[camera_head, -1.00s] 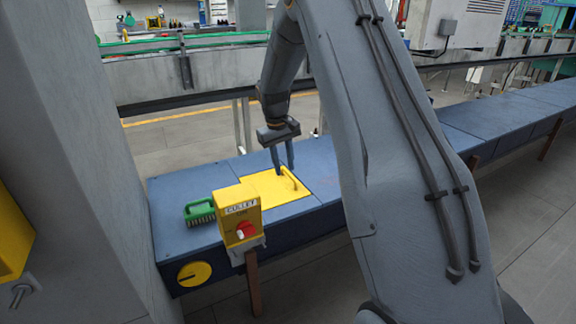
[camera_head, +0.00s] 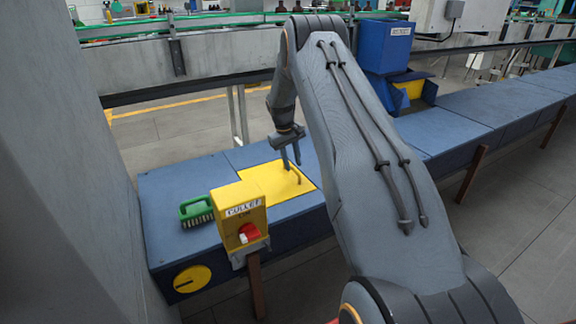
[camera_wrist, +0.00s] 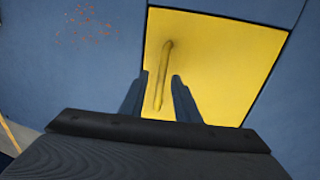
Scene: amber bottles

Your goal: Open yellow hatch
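The yellow hatch (camera_head: 262,186) is a flat square panel lying level with the blue conveyor top; it looks closed. Its yellow bar handle (camera_wrist: 164,72) stands out in the wrist view, and a small part of it shows beside my fingers in the head view. My gripper (camera_head: 291,166) points down over the hatch's right part. In the wrist view my gripper (camera_wrist: 157,88) has its two dark fingers apart, with the handle running between them. I see a gap between handle and fingers. How deep the fingertips reach around the handle is hard to tell.
A yellow labelled box with a red knob (camera_head: 240,218) stands at the conveyor's front edge. A green brush (camera_head: 196,211) lies left of the hatch. A yellow round dial (camera_head: 192,279) is on the front side. A blue bin (camera_head: 386,47) stands at the back right.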

